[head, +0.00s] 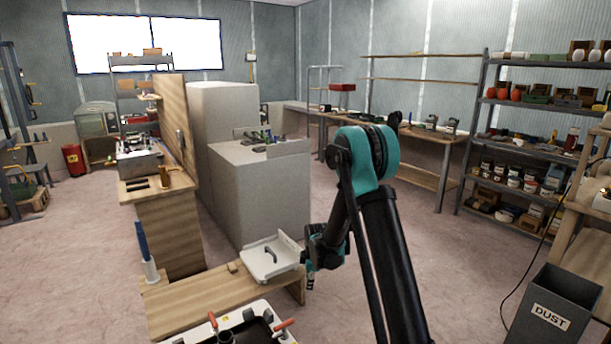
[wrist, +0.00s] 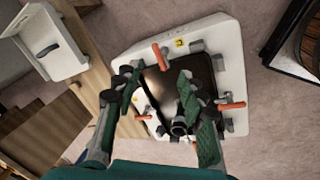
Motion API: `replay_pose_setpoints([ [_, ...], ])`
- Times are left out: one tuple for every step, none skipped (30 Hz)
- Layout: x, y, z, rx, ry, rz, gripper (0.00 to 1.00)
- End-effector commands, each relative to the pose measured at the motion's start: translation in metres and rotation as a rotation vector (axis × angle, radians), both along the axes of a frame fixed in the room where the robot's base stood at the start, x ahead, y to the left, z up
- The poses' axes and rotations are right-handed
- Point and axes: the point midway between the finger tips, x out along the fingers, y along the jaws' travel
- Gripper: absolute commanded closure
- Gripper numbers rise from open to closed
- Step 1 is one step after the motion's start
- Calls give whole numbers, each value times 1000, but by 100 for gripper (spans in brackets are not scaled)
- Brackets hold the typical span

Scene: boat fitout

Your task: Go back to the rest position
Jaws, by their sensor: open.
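My gripper (head: 310,283) hangs from the bent arm in the middle of the head view, just right of the low wooden bench's end. In the wrist view its two green-padded fingers (wrist: 162,98) are spread apart with nothing held between them. Beyond them lies a white frame (wrist: 225,60) with a dark centre and several red-handled clamps. The same frame shows in part at the bottom of the head view (head: 262,309). The fingers hide part of it, and I cannot tell the exact gap between them.
A white tray-like part (head: 270,262) with a dark handle sits on the low wooden bench (head: 200,298). A grey block (head: 265,195) stands behind it. A bin marked DUST (head: 552,310) is at the lower right, and loaded shelves (head: 478,150) line the right. Open floor lies between.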

Motion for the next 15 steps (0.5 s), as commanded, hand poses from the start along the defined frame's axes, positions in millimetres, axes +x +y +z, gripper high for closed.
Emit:
replay_pose_setpoints([
  [-10, -11, 16, 11, -1, -56, 59],
  [-15, -17, 25, 18, -2, -93, 59],
  [-22, -24, 36, 28, -2, -143, 59],
  [-28, -30, 44, 36, -2, -180, 59],
  [-34, -35, 52, 43, -3, -216, 59],
  [-42, -43, 62, 53, -3, -265, 59],
  [-49, -49, 69, 62, -3, -303, 59],
  [-56, -54, 76, 69, -4, -339, 59],
  [-65, -61, 84, 80, -4, -387, 59],
  [-72, -66, 90, 88, -6, -424, 59],
  [-79, -72, 96, 97, -6, -461, 59],
  [-89, -79, 104, 108, -7, -510, 59],
  [-97, -83, 109, 116, -8, -546, 59],
  [-105, -88, 114, 125, -9, -582, 59],
  [-116, -95, 120, 136, -9, -631, 59],
])
